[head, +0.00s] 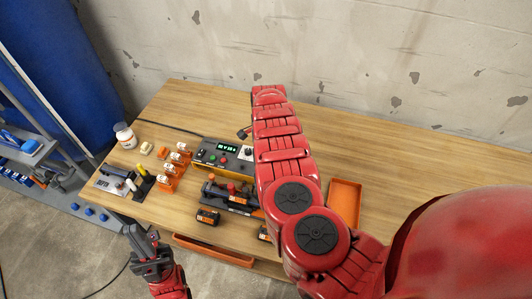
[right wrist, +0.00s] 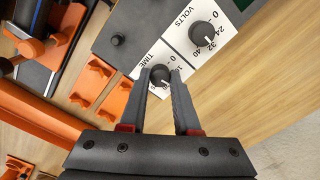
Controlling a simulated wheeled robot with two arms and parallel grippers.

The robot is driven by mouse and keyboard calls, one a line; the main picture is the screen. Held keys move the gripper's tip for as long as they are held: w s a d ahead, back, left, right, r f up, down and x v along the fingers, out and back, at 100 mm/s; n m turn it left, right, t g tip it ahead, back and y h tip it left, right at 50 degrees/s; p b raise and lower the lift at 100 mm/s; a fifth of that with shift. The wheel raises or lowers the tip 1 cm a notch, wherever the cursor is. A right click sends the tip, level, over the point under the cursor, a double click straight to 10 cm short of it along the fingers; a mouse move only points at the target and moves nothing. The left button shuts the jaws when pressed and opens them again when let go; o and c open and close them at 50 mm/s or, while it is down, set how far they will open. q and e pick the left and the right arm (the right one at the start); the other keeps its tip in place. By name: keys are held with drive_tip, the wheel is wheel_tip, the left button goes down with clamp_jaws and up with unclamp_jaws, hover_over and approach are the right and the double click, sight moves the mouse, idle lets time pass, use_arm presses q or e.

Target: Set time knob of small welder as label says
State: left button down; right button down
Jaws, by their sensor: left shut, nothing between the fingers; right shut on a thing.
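The small welder (head: 208,155) is a dark box with a lit green display (head: 229,149) and coloured buttons, near the middle of the bench. In the right wrist view, its white panel carries a black TIME knob (right wrist: 160,78) and a black VOLTS knob (right wrist: 203,34) with printed scales. My right gripper (right wrist: 160,75) is shut on the TIME knob, one finger on each side. The fingers cover part of its scale, and I cannot tell its exact setting. My left gripper (head: 142,236) is shut and empty, below the bench's front edge. The label's writing is too small to read.
Orange holders (head: 173,167), a white bottle (head: 124,135) and a fixture with a yellow-topped part (head: 142,180) stand left of the welder. An orange tray (head: 345,196) lies right of my right arm. The bench's right side (head: 420,160) looks clear.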

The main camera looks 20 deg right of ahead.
idle(0.3)
drive_tip(key=c, duration=0.6)
unclamp_jaws()
drive_tip(key=shift+c, duration=0.2)
drive_tip(key=shift+r, duration=0.1)
wheel_tip(320, 180, up, 17)
drive_tip(key=b, duration=0.4)
